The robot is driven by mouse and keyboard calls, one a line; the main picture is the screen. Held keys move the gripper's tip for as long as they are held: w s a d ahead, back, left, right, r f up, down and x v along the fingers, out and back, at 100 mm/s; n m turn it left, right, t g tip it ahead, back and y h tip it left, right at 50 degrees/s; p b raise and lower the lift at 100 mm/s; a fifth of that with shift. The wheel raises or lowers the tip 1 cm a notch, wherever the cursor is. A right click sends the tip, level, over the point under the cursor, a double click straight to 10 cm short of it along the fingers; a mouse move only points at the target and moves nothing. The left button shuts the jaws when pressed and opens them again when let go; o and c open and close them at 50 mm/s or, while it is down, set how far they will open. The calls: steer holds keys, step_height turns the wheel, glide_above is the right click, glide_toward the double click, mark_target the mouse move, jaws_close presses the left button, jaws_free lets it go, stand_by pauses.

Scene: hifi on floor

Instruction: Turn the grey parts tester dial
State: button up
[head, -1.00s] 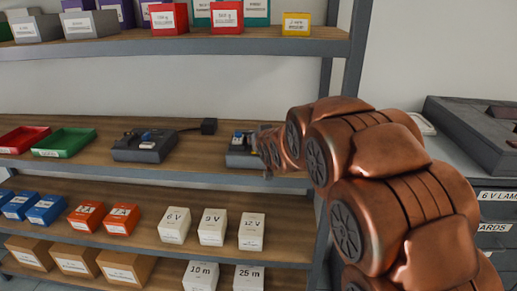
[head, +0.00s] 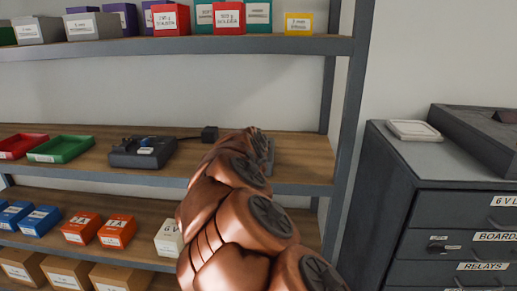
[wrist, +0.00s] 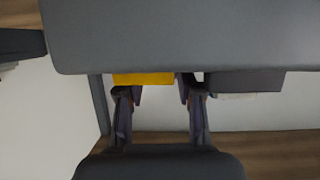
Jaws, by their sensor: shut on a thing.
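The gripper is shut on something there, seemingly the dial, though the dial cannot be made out.
Red (head: 20,146) and green (head: 62,149) trays sit left on the middle shelf (head: 307,160). Boxes fill the shelves above and below. A grey upright (head: 350,110) and a drawer cabinet (head: 400,180) are at right.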

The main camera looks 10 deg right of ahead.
steer(key=shift+w+m+g+h+b, duration=0.1)
steer(key=shift+m+g+h+b, duration=0.3)
steer(key=shift+m+h, duration=0.45)
steer(key=o, duration=1.2)
steer(key=shift+a, duration=0.1)
steer(key=shift+s+a+r, duration=0.1)
steer(key=shift+s+a, duration=0.05)
steer(key=shift+s, duration=0.05)
steer(key=shift+v, duration=3.75)
